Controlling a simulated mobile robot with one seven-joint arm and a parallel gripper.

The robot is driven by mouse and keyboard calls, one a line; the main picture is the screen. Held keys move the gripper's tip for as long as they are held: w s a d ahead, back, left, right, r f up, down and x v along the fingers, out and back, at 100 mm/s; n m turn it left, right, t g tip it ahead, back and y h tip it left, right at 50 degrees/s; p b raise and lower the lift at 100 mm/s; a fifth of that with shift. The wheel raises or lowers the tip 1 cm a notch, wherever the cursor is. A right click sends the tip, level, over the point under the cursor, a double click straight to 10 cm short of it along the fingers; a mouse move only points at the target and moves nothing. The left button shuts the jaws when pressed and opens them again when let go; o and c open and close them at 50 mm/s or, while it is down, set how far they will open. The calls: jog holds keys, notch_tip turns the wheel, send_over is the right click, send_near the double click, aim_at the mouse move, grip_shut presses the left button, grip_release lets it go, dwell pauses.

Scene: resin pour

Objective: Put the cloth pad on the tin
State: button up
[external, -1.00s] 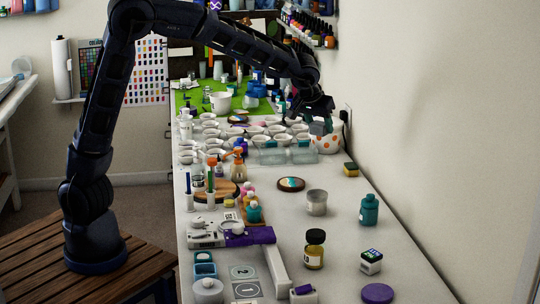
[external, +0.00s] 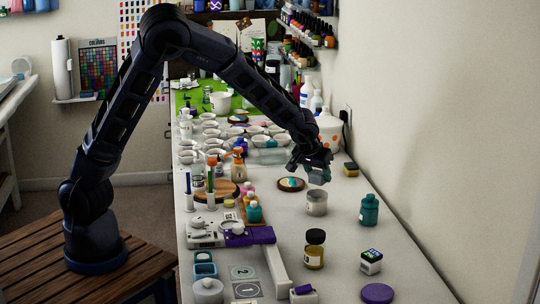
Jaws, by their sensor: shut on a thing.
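My gripper (external: 311,164) is shut on a small grey piece, which looks like the cloth pad (external: 319,175). The jaws partly hide it. The pad is held in the air, close above the tin (external: 317,204), and appears apart from it. The tin is a short, pale grey cylinder standing upright on the white bench. Its top looks clear of other things, though its far rim is hard to make out.
A teal bottle (external: 369,210) stands to the right, and an amber jar (external: 314,250) stands nearer the camera. Bare bench surrounds the tin.

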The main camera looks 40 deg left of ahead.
aim_at(318, 184)
jog(key=shift+f, duration=1.85)
jog(key=shift+f, duration=0.15)
jog(key=o, duration=1)
jog(key=shift+c, duration=0.2)
jog(key=v, duration=1.2)
jog(key=s+a+r+g+h, duration=0.1)
jog(key=s+a+r, duration=0.25)
jog(key=a, duration=1.05)
jog(key=s+a+r+g, duration=0.2)
jog(key=a+r, duration=0.3)
jog(key=a, duration=0.9)
jog(key=s+a+r, duration=0.2)
jog(key=s+a, duration=0.5)
jog(key=s, duration=0.3)
jog(key=s+a+r+t, duration=0.1)
jog(key=s+a+r, duration=0.2)
jog(key=s+a, duration=0.4)
jog(key=s, duration=0.4)
jog(key=shift+t+y, duration=0.3)
jog(key=shift+y, duration=0.1)
